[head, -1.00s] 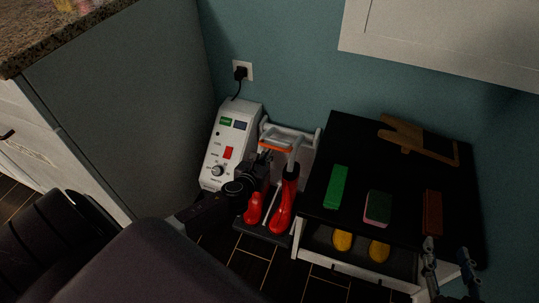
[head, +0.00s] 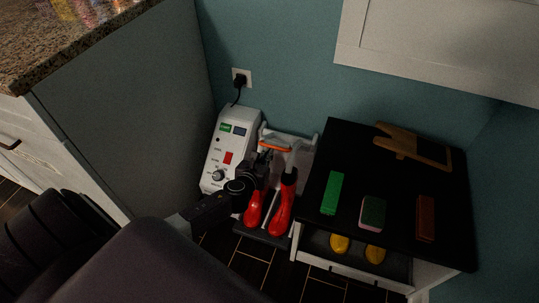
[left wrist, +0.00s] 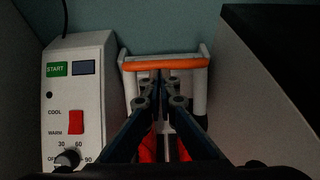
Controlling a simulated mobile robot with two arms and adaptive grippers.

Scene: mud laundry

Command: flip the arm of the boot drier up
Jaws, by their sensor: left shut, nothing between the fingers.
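The boot drier has a white control box (head: 231,150) with a red switch and a dial, standing against the wall. Its pale arm frame with an orange bar (head: 274,143) is beside the box, behind a pair of red boots (head: 281,208). In the left wrist view the orange bar (left wrist: 166,64) spans the top of the pale frame. My left gripper (head: 268,152) is shut and empty, with its tips close to the bar; contact cannot be told. In the left wrist view the gripper (left wrist: 160,80) partly hides the frame and boots. My right gripper is not in view.
A black-topped bench (head: 394,205) stands to the right, with a green block (head: 332,193), a sponge (head: 373,212), a brown brush (head: 426,218) and a wooden boot jack (head: 415,147). Yellow items (head: 340,243) lie below. A cabinet side (head: 125,110) closes off the left.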

